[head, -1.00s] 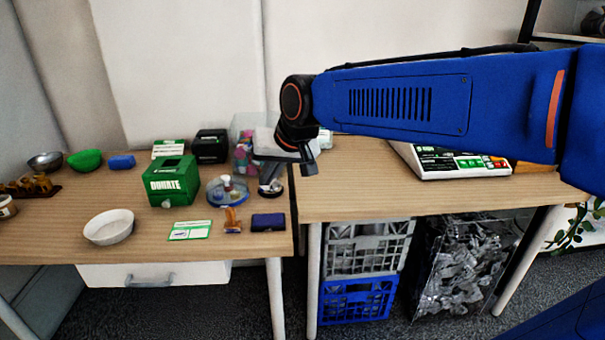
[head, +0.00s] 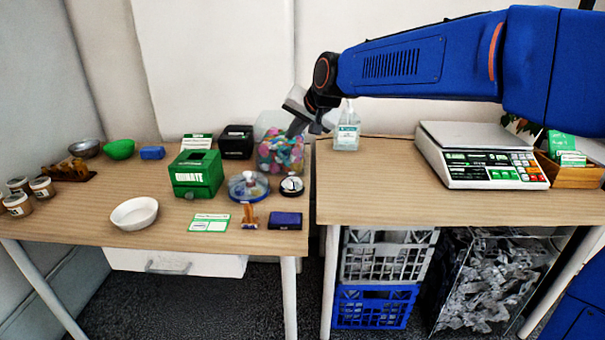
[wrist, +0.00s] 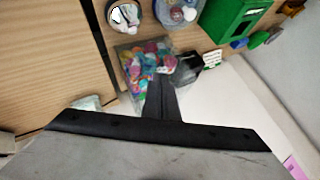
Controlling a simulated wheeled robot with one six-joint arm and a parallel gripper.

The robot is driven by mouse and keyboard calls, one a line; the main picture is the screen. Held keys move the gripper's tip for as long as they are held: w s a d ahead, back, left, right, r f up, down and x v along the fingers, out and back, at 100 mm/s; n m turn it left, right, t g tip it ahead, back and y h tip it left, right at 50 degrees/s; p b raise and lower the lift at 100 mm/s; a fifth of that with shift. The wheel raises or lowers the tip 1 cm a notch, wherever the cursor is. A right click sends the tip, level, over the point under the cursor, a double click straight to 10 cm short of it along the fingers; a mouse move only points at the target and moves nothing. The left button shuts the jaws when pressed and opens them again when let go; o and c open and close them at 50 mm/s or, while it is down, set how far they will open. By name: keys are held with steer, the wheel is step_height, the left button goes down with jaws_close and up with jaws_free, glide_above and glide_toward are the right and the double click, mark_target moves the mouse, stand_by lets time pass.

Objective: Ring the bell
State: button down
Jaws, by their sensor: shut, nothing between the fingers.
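The bell (head: 291,186) looks like a small silvery dome on a black round base. It stands near the right edge of the left table, and it also shows at the top of the wrist view (wrist: 125,15). My gripper (head: 293,130) is shut and empty. It is above and behind the bell, clearly apart from it, in front of or over the clear bin of colourful items (head: 281,155). In the wrist view the shut fingers (wrist: 160,82) overlap that bin, with the bell beyond them.
A blue round tray with small items (head: 248,187) stands left of the bell, beside a green donation box (head: 196,175). A dark blue block (head: 285,221) lies in front. A pump bottle (head: 346,130) and a scale (head: 480,160) stand on the right table. A gap separates the tables.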

steer(key=shift+f, duration=0.15)
steer(key=shift+f, duration=4.3)
steer(key=shift+f, duration=0.4)
steer(key=shift+f, duration=0.5)
steer(key=shift+r, duration=0.95)
steer(key=shift+r, duration=2.5)
